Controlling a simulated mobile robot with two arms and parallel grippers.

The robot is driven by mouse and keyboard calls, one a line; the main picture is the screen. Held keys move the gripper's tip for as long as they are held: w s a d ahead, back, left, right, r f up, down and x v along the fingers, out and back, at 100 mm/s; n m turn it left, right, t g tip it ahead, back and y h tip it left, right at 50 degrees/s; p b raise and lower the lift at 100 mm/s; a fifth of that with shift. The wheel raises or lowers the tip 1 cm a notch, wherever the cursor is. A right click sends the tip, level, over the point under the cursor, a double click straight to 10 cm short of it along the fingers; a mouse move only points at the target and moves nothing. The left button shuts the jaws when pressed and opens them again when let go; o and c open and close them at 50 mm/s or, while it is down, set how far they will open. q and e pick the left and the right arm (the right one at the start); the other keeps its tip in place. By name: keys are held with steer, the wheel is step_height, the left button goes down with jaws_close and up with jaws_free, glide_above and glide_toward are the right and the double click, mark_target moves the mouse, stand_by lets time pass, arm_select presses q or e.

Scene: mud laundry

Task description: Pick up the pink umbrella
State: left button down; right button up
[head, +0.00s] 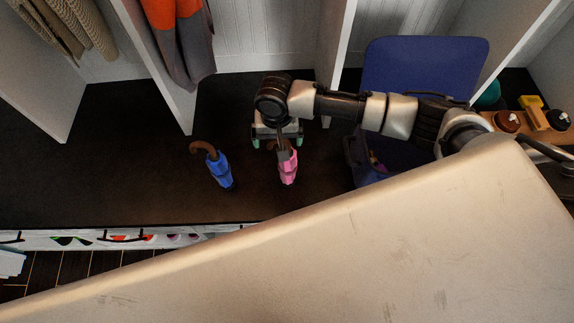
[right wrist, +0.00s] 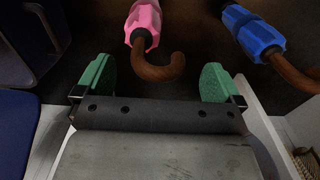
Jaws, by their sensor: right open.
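The pink umbrella (head: 288,168) is folded and lies on the dark bench in the head view, with its handle end partly hidden by my right gripper. In the right wrist view, the pink umbrella (right wrist: 144,22) has its brown hooked handle (right wrist: 157,70) between and just beyond the fingertips, apart from both. My right gripper (head: 277,142) is open, with green finger pads, and it also shows in the right wrist view (right wrist: 158,82). My left gripper is not in view.
A blue umbrella (head: 218,168) lies to the left of the pink one, also in the right wrist view (right wrist: 254,32). A blue bin (head: 425,70) stands at the right. White dividers (head: 165,65) split the bench. Clothes (head: 180,40) hang above.

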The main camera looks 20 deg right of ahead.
step_height(320, 180, down, 4)
steer(key=shift+d+f, duration=0.1)
steer(key=shift+w, duration=0.1)
steer(key=c, duration=1.5)
steer(key=shift+o, duration=0.2)
steer(key=shift+r, duration=0.2)
